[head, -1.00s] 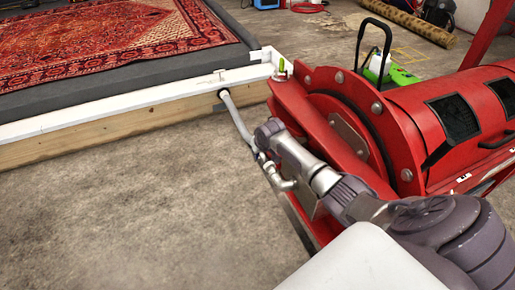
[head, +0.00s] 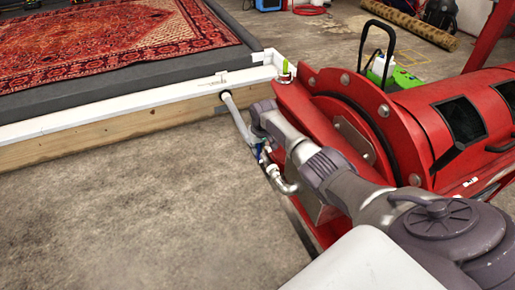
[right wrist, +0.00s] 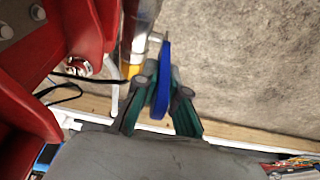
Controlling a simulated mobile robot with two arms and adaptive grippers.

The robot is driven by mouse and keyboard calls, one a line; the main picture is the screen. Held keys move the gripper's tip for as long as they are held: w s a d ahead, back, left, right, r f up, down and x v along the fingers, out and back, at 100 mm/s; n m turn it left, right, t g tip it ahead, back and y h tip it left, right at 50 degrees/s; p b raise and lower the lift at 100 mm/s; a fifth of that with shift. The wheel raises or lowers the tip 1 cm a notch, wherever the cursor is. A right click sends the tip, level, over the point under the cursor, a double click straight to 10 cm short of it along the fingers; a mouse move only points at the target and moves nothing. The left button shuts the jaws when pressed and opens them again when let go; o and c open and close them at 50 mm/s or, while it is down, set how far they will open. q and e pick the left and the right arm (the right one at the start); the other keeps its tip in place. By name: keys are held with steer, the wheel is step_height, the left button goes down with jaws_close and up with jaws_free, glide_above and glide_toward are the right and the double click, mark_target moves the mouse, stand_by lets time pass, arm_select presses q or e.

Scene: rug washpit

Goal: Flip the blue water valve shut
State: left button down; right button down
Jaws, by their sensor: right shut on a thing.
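The blue water valve's lever (right wrist: 162,75) stands as a long narrow blue bar between the two fingers of my right gripper (right wrist: 161,91) in the right wrist view. The gripper is shut on it. In the head view only a small bit of the blue valve (head: 260,147) shows on the grey pipe (head: 236,118), beside the red machine. My right wrist and arm come from the lower right and hide most of the gripper there. My left gripper is in neither view.
The red drum machine (head: 420,115) stands close on the right of the pipe. A white-edged wooden platform (head: 120,122) with a red patterned rug (head: 110,40) lies behind. Bare concrete floor (head: 120,220) is open at the left front.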

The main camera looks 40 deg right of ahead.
steer(key=c, duration=1.2)
jaws_free()
steer(key=shift+w, duration=0.1)
steer(key=shift+c, duration=0.2)
steer(key=v, duration=1.2)
steer(key=shift+f, duration=0.1)
